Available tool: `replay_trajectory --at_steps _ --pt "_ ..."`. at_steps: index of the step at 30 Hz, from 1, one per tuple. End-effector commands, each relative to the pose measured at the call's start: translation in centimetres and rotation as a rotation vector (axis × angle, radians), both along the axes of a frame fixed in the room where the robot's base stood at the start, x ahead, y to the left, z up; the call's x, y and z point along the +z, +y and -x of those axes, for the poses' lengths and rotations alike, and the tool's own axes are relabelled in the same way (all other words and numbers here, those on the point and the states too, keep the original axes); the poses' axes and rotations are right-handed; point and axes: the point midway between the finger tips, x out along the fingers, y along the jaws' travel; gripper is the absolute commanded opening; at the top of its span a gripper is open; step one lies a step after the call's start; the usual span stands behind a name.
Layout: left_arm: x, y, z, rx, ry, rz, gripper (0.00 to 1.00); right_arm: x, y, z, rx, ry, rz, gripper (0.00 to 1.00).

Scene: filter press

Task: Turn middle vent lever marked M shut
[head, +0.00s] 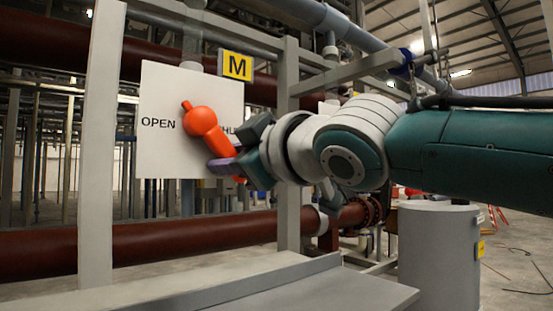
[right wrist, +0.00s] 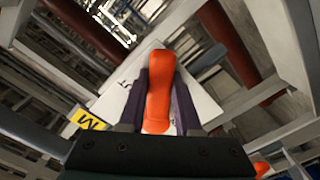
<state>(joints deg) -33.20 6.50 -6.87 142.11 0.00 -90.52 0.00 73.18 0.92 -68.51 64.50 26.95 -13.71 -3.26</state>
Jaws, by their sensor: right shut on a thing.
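The orange vent lever (head: 203,121) sits on a white plate (head: 160,90) under a yellow sign with a black M (head: 237,66). The word OPEN stands at the plate's left. A word right of the hub is mostly hidden by the lever and my gripper. The lever's arm slants down and to the right from its hub. My right gripper (head: 224,165) is shut on the arm near its lower end. In the right wrist view the orange lever (right wrist: 159,90) lies between both dark fingers (right wrist: 160,105). My left gripper is not in view.
A grey upright post (head: 289,220) stands just right of the plate, behind my right gripper. Another post (head: 98,140) stands at the left. A dark red pipe (head: 180,240) runs below the plate. A grey ledge (head: 230,285) lies in front, and a grey drum (head: 438,255) stands at right.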

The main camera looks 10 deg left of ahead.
Motion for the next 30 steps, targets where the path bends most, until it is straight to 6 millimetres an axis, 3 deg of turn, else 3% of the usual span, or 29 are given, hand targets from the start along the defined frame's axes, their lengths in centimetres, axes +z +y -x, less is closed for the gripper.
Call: replay_trajectory --at_steps 22,23,30 --pt "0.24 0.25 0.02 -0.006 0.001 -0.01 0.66 0.41 -0.18 -0.18 -0.004 -0.073 0.061 0.0" --pt "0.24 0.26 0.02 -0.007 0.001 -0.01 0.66 0.41 -0.19 -0.19 -0.004 -0.073 0.061 0.35" --pt "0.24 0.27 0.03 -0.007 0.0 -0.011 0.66 0.39 -0.13 -0.14 -0.001 -0.069 0.059 0.62"
